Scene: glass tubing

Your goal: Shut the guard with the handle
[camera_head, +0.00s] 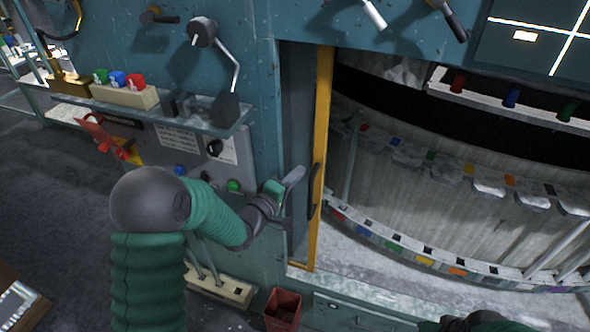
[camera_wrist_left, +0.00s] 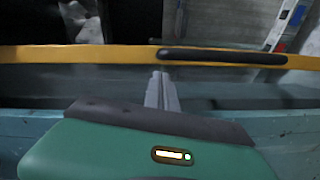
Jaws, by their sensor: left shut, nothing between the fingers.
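The guard (camera_head: 322,120) is a sliding panel with a yellow upright edge at the left side of the machine opening. The opening to its right is uncovered. Its black handle (camera_head: 316,190) is a curved bar on the yellow edge. My left gripper (camera_head: 294,178) is just left of the handle, with grey fingers shut and empty. In the wrist view its fingertips (camera_wrist_left: 161,78) point at the handle's left end; I cannot tell whether they touch it.
Inside the opening is a curved drum (camera_head: 440,200) with coloured markers. A shelf (camera_head: 150,105) with coloured buttons and a crank (camera_head: 203,32) are on the left panel. A red bin (camera_head: 283,309) stands below the guard.

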